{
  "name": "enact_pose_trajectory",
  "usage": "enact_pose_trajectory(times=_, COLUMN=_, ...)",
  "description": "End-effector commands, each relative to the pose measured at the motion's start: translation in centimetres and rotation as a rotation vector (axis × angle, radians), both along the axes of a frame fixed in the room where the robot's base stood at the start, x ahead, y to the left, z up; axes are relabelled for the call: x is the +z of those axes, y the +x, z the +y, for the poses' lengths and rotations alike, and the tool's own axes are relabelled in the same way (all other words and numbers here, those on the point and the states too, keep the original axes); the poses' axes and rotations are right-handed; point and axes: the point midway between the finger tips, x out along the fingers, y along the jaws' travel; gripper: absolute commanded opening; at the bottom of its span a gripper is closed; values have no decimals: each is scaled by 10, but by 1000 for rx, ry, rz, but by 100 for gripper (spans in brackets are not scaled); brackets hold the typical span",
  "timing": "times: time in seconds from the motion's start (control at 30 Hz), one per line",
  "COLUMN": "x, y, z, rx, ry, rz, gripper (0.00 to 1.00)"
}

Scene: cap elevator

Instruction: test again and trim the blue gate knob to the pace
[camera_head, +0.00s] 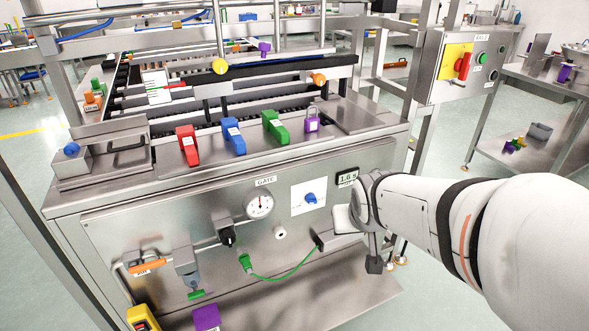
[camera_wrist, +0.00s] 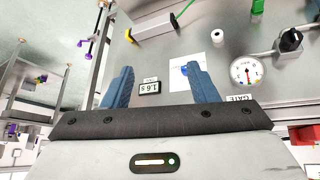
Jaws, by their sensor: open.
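The blue gate knob (camera_head: 310,198) sits on a white plate (camera_head: 298,205) on the front steel panel, right of the round GATE gauge (camera_head: 260,205). A small dark display (camera_head: 347,180) reading about 1.6 s is right of and above the knob. The wrist view is turned upside down; there my gripper (camera_wrist: 158,70) is open and empty. Contact with the knob cannot be told.
Red (camera_head: 187,145), blue (camera_head: 233,138) and green (camera_head: 275,128) levers and a purple padlock (camera_head: 312,121) stand on the ledge above. A black knob (camera_head: 228,235) and a green cable (camera_head: 280,278) are lower on the panel.

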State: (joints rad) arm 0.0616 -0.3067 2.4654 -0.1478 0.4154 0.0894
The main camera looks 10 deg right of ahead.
Motion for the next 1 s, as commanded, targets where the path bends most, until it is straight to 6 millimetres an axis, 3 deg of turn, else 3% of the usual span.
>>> enact_pose_trajectory(times=0.03, x=-38, y=25, z=-8, rx=-4, ry=-9, rz=-73, gripper=53)
enact_pose_trajectory(times=0.2, x=-84, y=99, z=-18, rx=40, ry=-3, rz=-352, gripper=53)
enact_pose_trajectory(times=0.4, x=-135, y=159, z=-13, rx=148, ry=87, rz=-654, gripper=53)
enact_pose_trajectory(times=0.63, x=-169, y=185, z=2, rx=267, ry=241, rz=-890, gripper=53)
enact_pose_trajectory(times=0.87, x=-174, y=191, z=9, rx=314, ry=313, rz=-973, gripper=53)
enact_pose_trajectory(times=1.0, x=-174, y=206, z=15, rx=319, ry=315, rz=-975, gripper=53)
